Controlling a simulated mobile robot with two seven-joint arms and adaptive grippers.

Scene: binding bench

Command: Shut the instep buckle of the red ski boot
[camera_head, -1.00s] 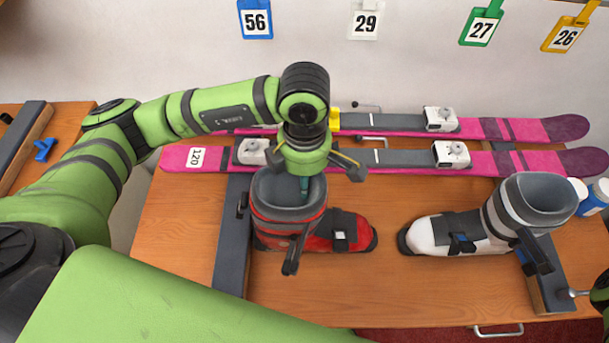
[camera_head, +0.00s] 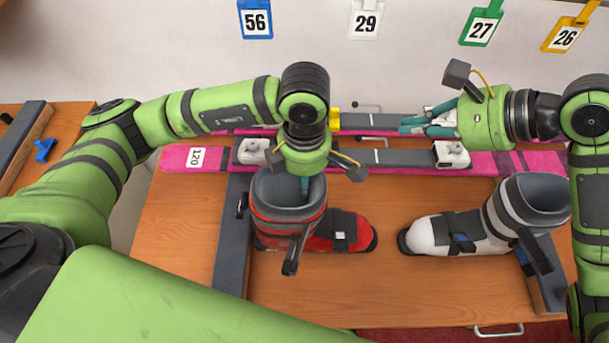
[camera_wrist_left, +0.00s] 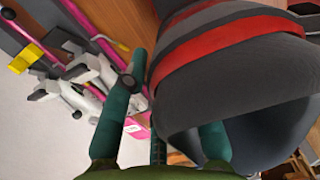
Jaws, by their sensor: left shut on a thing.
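The red ski boot (camera_head: 322,232) stands on the wooden bench in the head view, its toe to the right. Its instep buckle (camera_head: 341,236) is a small grey piece on a dark strap; I cannot tell whether its lever is up or down. A dark lever (camera_head: 291,262) sticks out from its cuff. My left gripper (camera_head: 304,184) is above the boot, shut on its grey cuff (camera_wrist_left: 235,85), one teal finger either side of the wall in the left wrist view. My right gripper (camera_head: 404,125) is over the skis, its teal fingers pointing left, apart and empty.
A white ski boot (camera_head: 440,235) stands at right, toe towards the red one. Pink skis (camera_head: 505,162) with white bindings lie along the back. Numbered tags hang on the wall. Dark rails cross the bench; bare wood lies between the boots.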

